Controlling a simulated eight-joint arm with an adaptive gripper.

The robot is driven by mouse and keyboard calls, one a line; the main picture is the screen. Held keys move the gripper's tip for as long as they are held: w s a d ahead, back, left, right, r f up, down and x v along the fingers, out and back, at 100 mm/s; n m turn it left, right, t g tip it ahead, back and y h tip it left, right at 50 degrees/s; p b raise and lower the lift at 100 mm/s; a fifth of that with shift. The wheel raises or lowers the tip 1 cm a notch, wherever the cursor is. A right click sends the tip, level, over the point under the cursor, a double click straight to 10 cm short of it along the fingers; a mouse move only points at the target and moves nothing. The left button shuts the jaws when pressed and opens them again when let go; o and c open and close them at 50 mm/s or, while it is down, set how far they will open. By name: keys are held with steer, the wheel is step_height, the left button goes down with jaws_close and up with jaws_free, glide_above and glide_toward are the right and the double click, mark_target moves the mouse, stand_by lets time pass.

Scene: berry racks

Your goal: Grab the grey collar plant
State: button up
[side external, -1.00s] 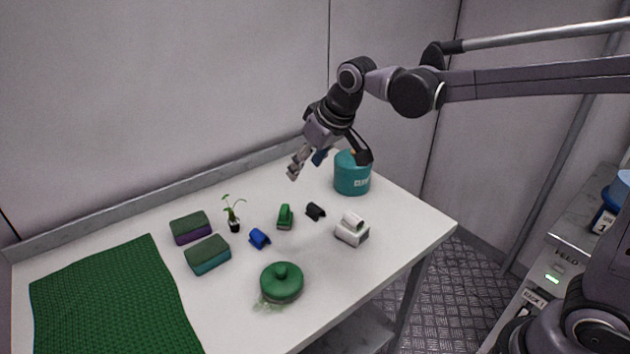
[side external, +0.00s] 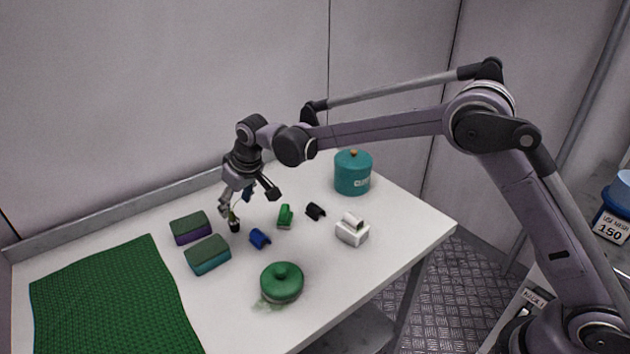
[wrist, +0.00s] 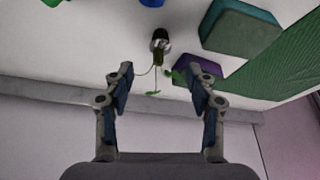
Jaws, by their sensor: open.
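The plant (side external: 235,225) is a small seedling with thin stems and green leaves in a dark pot, standing on the white table beside the two sponge-like blocks. In the wrist view the plant (wrist: 160,42) shows a pale grey ring around its dark pot. My gripper (side external: 237,203) is open just above the plant, with its fingers about the leaves. In the wrist view my gripper (wrist: 160,78) has its two fingers well apart and empty, with the stems and leaves reaching toward the gap between them. The pot lies beyond the fingertips, not touched.
A purple block (side external: 188,238) and a teal block (side external: 208,262) with green tops stand left of the plant. A blue clip-like piece (side external: 260,239) is close on its right, then a green one (side external: 285,216). A green mat (side external: 105,300) covers the table's left; a lidded green pot (side external: 281,284) stands in front.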

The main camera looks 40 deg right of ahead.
mark_target(232, 214)
steer(key=shift+x, duration=3.6)
steer(key=shift+w+r, duration=0.15)
steer(key=shift+c, duration=0.3)
steer(key=c, duration=1)
